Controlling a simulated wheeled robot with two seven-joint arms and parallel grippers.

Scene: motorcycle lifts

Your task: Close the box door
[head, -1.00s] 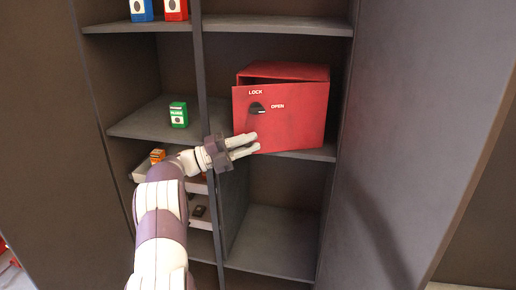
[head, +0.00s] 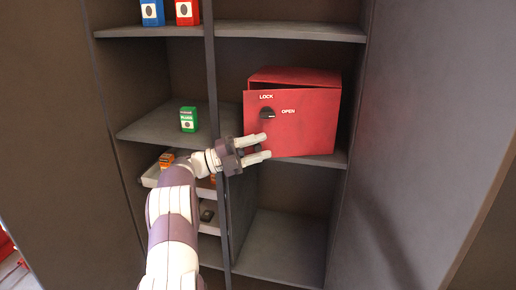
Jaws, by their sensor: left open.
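The red box (head: 300,78) stands on the right middle shelf of the cabinet. Its red door (head: 305,128) faces me, with a black knob (head: 267,114) and the words LOCK and OPEN. The door sits nearly flush, with a narrow dark gap along its top edge. My left gripper (head: 268,146) is open and empty, its two white fingers in front of the door's lower left part, below the knob. I cannot tell whether the fingertips touch the door. My right gripper is not in view.
The box stands on a grey shelf (head: 338,159). A dark upright post (head: 211,85) is beside my left wrist. A green box (head: 188,119) stands on the left shelf, with small trays below it. Blue and red boxes stand above. The lower right compartment (head: 283,245) is empty.

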